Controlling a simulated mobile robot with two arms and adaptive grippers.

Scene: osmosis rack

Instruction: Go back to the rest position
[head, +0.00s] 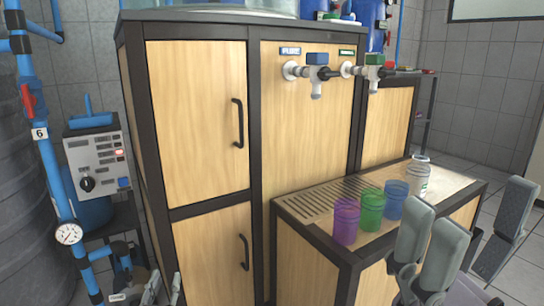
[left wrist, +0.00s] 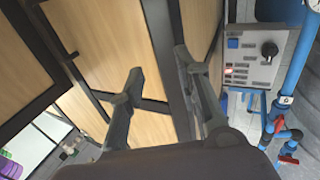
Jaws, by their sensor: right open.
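My left gripper (head: 162,286) shows only as fingertips at the bottom edge of the head view, in front of the wooden cabinet. In the left wrist view its two fingers (left wrist: 158,75) stand apart with nothing between them. My right gripper (head: 472,235) is at the lower right of the head view. Its fingers are wide apart and empty. They are in front of and to the right of the small counter (head: 325,237) with the cups. The rest of both arms is mostly out of view.
Two taps (head: 317,73) (head: 372,72) project from the tall cabinet (head: 197,125). A control box (head: 96,160) and blue pipes (head: 50,150) stand left.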

